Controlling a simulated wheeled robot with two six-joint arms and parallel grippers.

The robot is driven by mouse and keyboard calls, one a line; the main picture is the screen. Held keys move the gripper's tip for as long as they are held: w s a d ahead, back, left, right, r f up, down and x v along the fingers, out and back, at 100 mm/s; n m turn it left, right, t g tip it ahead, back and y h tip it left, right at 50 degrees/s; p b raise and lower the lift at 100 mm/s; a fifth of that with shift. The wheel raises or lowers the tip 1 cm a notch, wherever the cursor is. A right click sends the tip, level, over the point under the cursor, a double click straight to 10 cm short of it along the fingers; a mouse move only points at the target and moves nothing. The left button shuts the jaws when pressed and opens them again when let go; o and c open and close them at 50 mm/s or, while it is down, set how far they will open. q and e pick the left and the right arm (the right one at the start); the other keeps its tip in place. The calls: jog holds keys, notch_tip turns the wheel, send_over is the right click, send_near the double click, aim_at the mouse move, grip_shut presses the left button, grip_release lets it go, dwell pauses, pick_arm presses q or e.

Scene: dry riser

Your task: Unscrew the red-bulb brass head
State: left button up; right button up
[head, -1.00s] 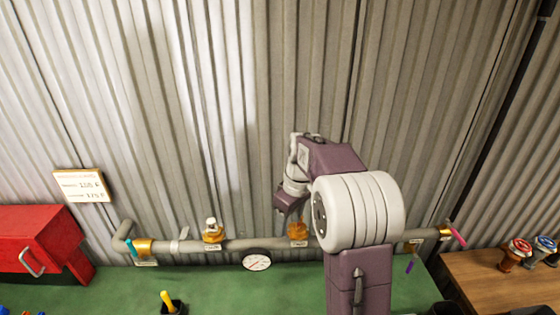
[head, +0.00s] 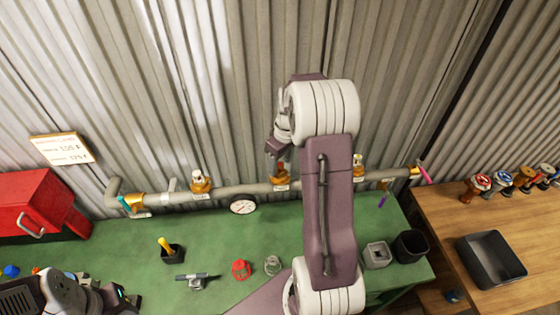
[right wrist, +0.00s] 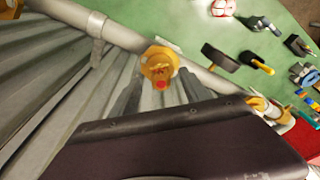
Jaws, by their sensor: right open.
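The red-bulb brass head (right wrist: 157,62) sits on the grey pipe in the right wrist view, its red bulb (right wrist: 160,85) facing the camera. In the head view the middle brass head (head: 281,174) stands on the pipe just below my right gripper (head: 274,150). My right gripper's two fingers are spread apart in the right wrist view, and the head shows between and just beyond their tips. I cannot tell whether they touch it. Part of my left arm shows at the lower left of the head view; its jaws are not clear.
Other heads stand on the pipe (head: 235,190) to the left (head: 200,181) and right (head: 358,161). A round gauge (head: 243,204) hangs below it. A black tray (head: 491,259) lies on the wooden table.

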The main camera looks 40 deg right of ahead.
jog(key=shift+a+f, duration=0.1)
jog(key=shift+f, duration=0.6)
jog(key=shift+w, duration=0.1)
jog(key=shift+c, duration=0.3)
grip_shut()
jog(key=n, duration=0.5)
jog(key=shift+r+n+y, duration=0.1)
jog(key=shift+n+y, duration=0.3)
